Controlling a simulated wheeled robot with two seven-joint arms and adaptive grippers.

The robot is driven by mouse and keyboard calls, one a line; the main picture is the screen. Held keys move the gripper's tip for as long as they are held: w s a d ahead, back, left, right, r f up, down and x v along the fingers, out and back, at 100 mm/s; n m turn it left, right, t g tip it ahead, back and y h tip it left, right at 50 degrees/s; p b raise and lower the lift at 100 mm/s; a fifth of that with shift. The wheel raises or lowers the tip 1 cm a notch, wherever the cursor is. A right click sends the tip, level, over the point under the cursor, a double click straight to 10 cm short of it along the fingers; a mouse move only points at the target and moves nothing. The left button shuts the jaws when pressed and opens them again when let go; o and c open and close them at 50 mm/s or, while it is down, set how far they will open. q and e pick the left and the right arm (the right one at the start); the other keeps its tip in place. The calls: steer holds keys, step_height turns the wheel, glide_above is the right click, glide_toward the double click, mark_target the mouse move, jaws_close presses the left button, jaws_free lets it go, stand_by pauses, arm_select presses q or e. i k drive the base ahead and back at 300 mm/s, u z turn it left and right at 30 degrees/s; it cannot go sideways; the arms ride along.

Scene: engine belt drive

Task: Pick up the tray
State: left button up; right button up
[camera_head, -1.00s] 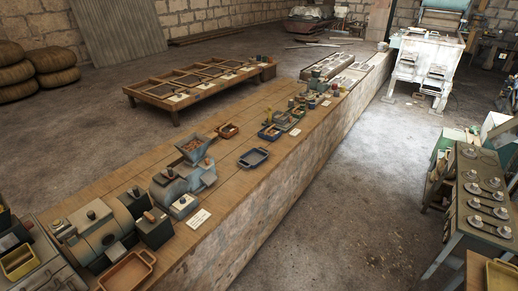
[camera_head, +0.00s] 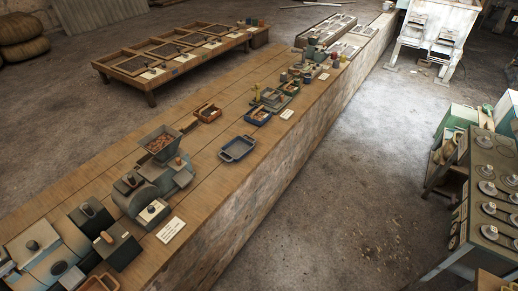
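A dark blue tray (camera_head: 222,155) with raised rims and end handles lies flat on the long wooden bench, near its right edge, and looks empty. An orange-brown tray (camera_head: 90,286) shows at the bottom left, cut off by the picture edge. Smaller trays stand farther along the bench: a brown one (camera_head: 208,118) with something in it, and a blue one (camera_head: 257,121). I cannot tell which tray the task names. Neither of my grippers is in view.
A grinder with a hopper (camera_head: 160,127) and dark box-shaped machines (camera_head: 117,247) stand on the bench (camera_head: 130,160) left of the blue tray. A white card (camera_head: 171,230) lies near the edge. A stove-like unit (camera_head: 490,190) stands at the right.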

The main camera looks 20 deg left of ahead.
mark_target(238, 147)
steer(key=z, duration=0.45)
steer(key=i, duration=3.85)
steer(key=u, duration=3.9)
